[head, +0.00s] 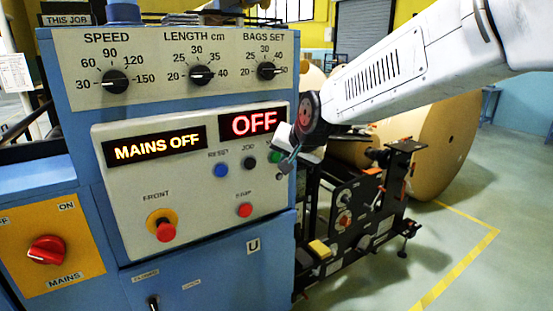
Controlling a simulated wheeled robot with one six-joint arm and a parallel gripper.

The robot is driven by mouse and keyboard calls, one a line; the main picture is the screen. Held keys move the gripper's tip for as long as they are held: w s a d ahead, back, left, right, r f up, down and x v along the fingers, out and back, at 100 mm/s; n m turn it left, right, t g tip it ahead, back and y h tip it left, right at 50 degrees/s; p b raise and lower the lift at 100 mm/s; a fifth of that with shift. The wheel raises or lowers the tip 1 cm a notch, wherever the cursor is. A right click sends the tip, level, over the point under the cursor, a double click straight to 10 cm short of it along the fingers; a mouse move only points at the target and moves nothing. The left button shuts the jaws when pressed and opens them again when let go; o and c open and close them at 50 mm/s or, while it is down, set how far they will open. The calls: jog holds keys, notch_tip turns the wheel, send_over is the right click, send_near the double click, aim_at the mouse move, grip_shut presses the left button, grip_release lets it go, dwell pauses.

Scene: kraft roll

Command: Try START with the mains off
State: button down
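The control panel (190,190) faces me on the blue machine. Its amber display (155,147) reads MAINS OFF, and a red display (253,123) reads OFF. A green button (274,157) sits at the right end of the button row; its label is hidden by my gripper. The red mains knob (47,251) is on a yellow plate at lower left, marked OFF and ON. My gripper (286,163) is at the panel's right edge, just right of the green button and partly over that area. I cannot tell whether it touches the button, or whether its fingers are open.
A blue RESET button (221,170), a black JOG button (249,163), a red button (245,210) and a red FRONT mushroom button (163,229) share the panel. Three dials line the top. Right of the panel are black machine parts (350,215) and a large kraft roll (445,140).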

dwell(0.8)
jog(key=shift+w+a, duration=0.25)
jog(key=shift+w, duration=0.1)
jog(key=shift+w+a, duration=0.25)
jog(key=shift+w, duration=0.1)
dwell(0.7)
jog(key=shift+d, duration=0.1)
jog(key=shift+s+d, duration=0.4)
jog(key=shift+s, duration=0.3)
jog(key=s+d, duration=0.1)
jog(key=s, duration=0.1)
jog(key=s+d, duration=0.1)
jog(key=s, duration=0.1)
jog(key=shift+d, duration=0.4)
dwell(0.5)
